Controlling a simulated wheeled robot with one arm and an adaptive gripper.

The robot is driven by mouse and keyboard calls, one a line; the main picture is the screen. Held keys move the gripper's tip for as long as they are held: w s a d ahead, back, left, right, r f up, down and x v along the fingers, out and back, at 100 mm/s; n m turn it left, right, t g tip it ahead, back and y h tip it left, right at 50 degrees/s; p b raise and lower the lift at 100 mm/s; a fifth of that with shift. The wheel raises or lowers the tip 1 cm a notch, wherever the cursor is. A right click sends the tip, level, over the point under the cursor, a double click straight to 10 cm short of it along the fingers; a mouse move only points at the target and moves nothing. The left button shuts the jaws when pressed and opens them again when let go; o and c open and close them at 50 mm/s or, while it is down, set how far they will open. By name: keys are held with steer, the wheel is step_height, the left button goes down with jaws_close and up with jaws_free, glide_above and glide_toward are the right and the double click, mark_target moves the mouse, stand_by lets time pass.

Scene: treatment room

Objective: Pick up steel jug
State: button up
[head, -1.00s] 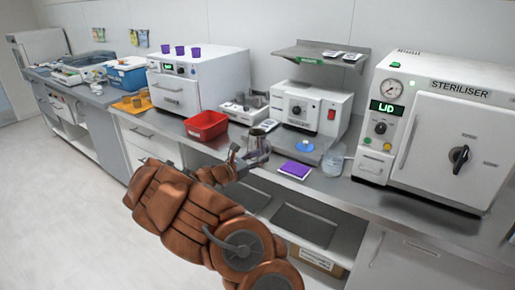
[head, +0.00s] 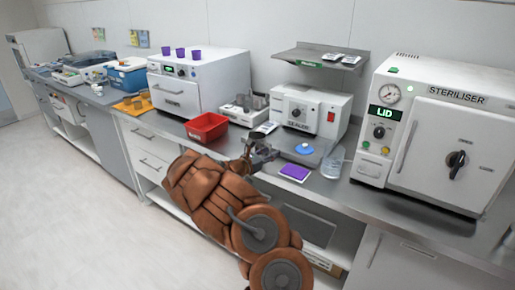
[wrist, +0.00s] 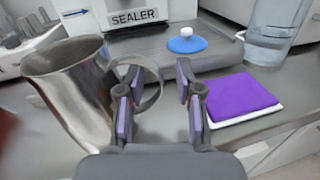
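The steel jug (wrist: 75,92) stands at the left of the wrist view, with its loop handle (wrist: 158,86) towards my gripper (wrist: 158,108). My gripper is open. Its left finger is close to the handle beside the jug's body, and its right finger is to the right of the loop with a gap. I cannot tell whether either finger touches it. In the head view the jug (head: 256,137) is small and partly hidden by my gripper (head: 258,155) at the counter's front.
A purple pad (wrist: 238,99) lies on the counter right of my gripper. Behind are a blue disc with a white knob (wrist: 187,43), a clear beaker (wrist: 270,40) and the sealer (head: 305,107). A red tray (head: 206,127) is left, and the steriliser (head: 455,130) is right.

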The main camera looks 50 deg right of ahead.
steer(key=shift+d, duration=0.2)
steer(key=shift+c, duration=0.2)
jaws_close()
stand_by(0.4)
